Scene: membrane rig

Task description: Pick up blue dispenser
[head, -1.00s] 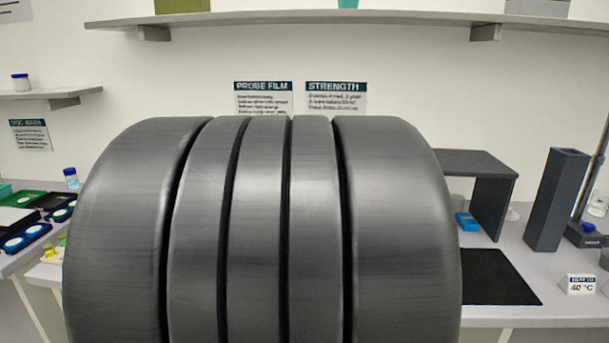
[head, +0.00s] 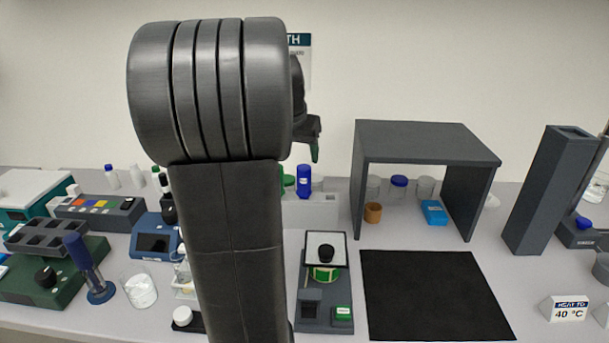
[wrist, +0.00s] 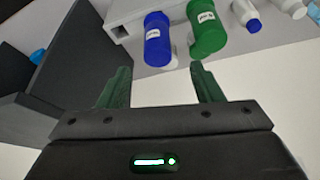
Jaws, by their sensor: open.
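The blue dispenser (head: 304,181) stands upright at the back of the bench in the head view, just right of my arm. In the wrist view the blue dispenser (wrist: 158,40), with a white label, lies beyond the gap between my fingertips. A green dispenser (wrist: 207,32) is beside it; in the head view the green one (head: 289,183) is partly hidden by my arm. My gripper (wrist: 158,69) is open and empty, with dark green fingers. In the head view my gripper (head: 315,148) shows partly, above the blue dispenser and apart from it.
A dark grey open-fronted stand (head: 425,140) is close on the right, with jars and a blue box (head: 434,212) under it. A scale-like device (head: 324,312) and a black mat (head: 430,295) lie in front. Several instruments crowd the left.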

